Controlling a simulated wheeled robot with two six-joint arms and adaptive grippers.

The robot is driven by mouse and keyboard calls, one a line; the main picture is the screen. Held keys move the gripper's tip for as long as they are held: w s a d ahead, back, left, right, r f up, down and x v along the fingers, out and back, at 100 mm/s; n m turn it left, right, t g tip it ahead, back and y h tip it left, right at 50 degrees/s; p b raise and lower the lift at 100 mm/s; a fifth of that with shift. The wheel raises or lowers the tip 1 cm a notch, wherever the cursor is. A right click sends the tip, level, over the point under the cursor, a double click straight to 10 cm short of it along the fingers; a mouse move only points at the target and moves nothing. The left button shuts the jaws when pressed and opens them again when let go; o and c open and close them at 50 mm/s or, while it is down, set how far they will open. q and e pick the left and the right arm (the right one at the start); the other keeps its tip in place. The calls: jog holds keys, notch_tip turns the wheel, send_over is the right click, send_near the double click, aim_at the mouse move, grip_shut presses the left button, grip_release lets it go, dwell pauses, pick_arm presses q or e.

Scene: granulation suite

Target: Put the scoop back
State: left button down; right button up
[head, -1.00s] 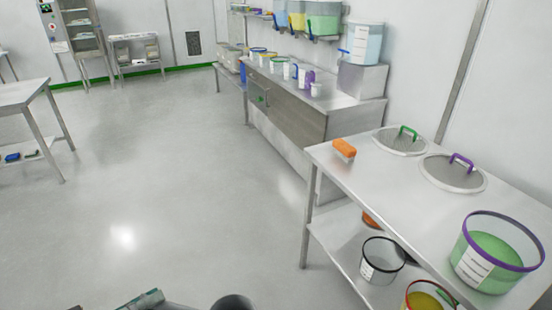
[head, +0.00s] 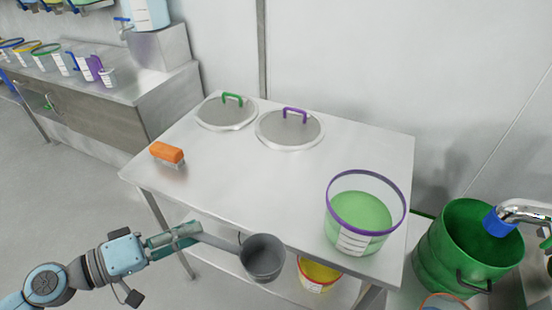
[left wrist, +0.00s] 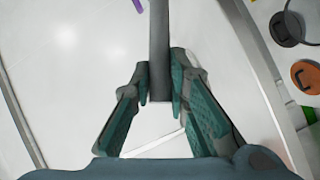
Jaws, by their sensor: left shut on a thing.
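The grey scoop (head: 262,258), with a round cup and a straight handle, is in the head view in front of the steel table. My left gripper (head: 196,232) is shut on the end of the scoop's handle. The cup points to the right, near the table's front edge, and hides part of the lower shelf. In the left wrist view the grey handle (left wrist: 159,50) runs up from between the fingers of my left gripper (left wrist: 159,90); the cup is out of that view. My right gripper is in neither view.
The steel table (head: 240,180) holds a purple-rimmed tub of green material (head: 352,240), two lids with green (head: 222,112) and purple (head: 290,130) handles, and an orange brush (head: 167,153). A yellow tub (head: 318,275) is below. A green drum (head: 440,262) stands right.

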pick_arm(q)
jog(key=w+a+r+n+t+y+p, duration=0.1)
jog(key=w+r+n+t+y+p, duration=0.2)
jog(key=w+r+n+y+p, duration=0.5)
jog(key=w+a+r+n+t+y+p, duration=0.1)
jog(key=w+r+n+t+y+p, duration=0.35)
jog(key=w, duration=0.85)
jog(key=shift+m+g+y, duration=0.25)
jog(key=shift+m+g, duration=0.4)
jog(key=shift+m, duration=0.3)
jog(key=f+b, duration=0.2)
jog(key=f, duration=0.7)
jog(key=f+b, duration=0.2)
jog(key=f, duration=0.6)
jog(key=shift+s+a+f, duration=0.2)
jog(key=shift+f, duration=0.15)
jog(key=c, duration=1.6)
grip_release()
jog(key=shift+o, duration=0.2)
jog(key=shift+r, duration=0.25)
jog(key=s+r+p, duration=0.1)
jog(key=s+r, duration=0.1)
jog(key=s, duration=0.9)
jog(key=shift+s, duration=0.4)
